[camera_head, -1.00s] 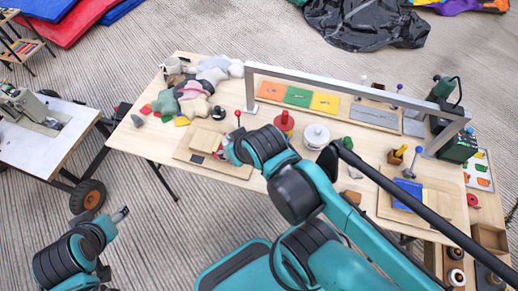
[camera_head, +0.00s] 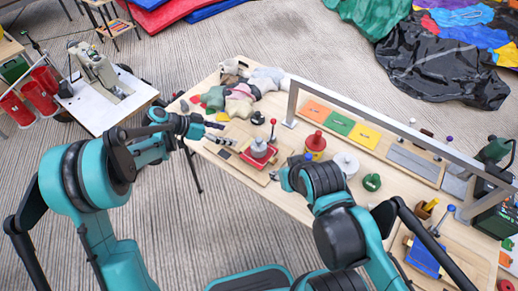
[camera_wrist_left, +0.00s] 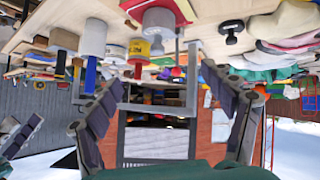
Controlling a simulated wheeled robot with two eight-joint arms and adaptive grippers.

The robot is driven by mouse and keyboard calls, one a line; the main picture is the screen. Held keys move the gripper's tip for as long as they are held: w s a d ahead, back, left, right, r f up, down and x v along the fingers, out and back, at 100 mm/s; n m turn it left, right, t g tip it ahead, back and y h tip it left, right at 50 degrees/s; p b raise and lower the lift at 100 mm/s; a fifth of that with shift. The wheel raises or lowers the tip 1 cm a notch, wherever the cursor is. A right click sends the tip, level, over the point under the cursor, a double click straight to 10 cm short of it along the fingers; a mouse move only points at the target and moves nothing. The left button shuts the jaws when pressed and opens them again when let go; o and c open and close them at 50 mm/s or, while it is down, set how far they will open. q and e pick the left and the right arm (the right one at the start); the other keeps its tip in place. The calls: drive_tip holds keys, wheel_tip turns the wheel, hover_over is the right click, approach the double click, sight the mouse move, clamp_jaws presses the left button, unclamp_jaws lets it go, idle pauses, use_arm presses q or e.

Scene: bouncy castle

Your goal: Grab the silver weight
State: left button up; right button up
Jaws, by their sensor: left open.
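The silver weight (camera_head: 259,149) is a small rounded grey piece on a red base (camera_head: 250,158), around or against a post with a red knob. It stands on a wooden board (camera_head: 226,151) at the left part of the table. In the left wrist view, where the table is at the top, the silver weight (camera_wrist_left: 158,22) shows under the red base (camera_wrist_left: 178,8). My left gripper (camera_head: 208,127) is open and empty, to the left of the weight and apart from it. Its spread fingers show in the left wrist view (camera_wrist_left: 165,85). My right gripper (camera_head: 290,177) is mostly hidden by its arm.
A red-and-yellow piece (camera_head: 315,146), a white spool (camera_head: 346,164) and a green piece (camera_head: 372,182) stand right of the weight. A metal frame (camera_head: 385,119) spans the table's back. A black knob (camera_head: 258,118) and a pile of soft shapes (camera_head: 238,98) lie behind.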

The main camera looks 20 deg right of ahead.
sight(259, 147)
use_arm(q)
drive_tip(key=d+f+m+g+h, duration=0.1)
drive_tip(key=f, duration=0.2)
drive_tip(key=d+f+m+h, duration=0.1)
drive_tip(key=d+f+m, duration=0.1)
drive_tip(key=f, duration=0.2)
drive_tip(key=w+d+f+m+g+h, duration=0.1)
drive_tip(key=f+m, duration=0.1)
drive_tip(key=f, duration=0.1)
drive_tip(key=shift+d+f+g, duration=0.15)
drive_tip(key=shift+d+g, duration=0.15)
drive_tip(key=shift+s+d+f+m+b, duration=0.15)
drive_tip(key=shift+d+f+b, duration=0.15)
drive_tip(key=shift+d, duration=0.25)
drive_tip(key=shift+s+d+f+m+b, duration=0.15)
drive_tip(key=shift+d+f+b, duration=0.15)
drive_tip(key=shift+d, duration=0.25)
drive_tip(key=x, duration=0.2)
drive_tip(key=b+x, duration=0.1)
drive_tip(key=r+x, duration=0.1)
drive_tip(key=x, duration=0.1)
drive_tip(key=shift+w+d+f+b, duration=0.2)
drive_tip(key=shift+w+d+b, duration=0.1)
drive_tip(key=shift+d+b, duration=0.15)
drive_tip(key=shift+r, duration=0.1)
clamp_jaws()
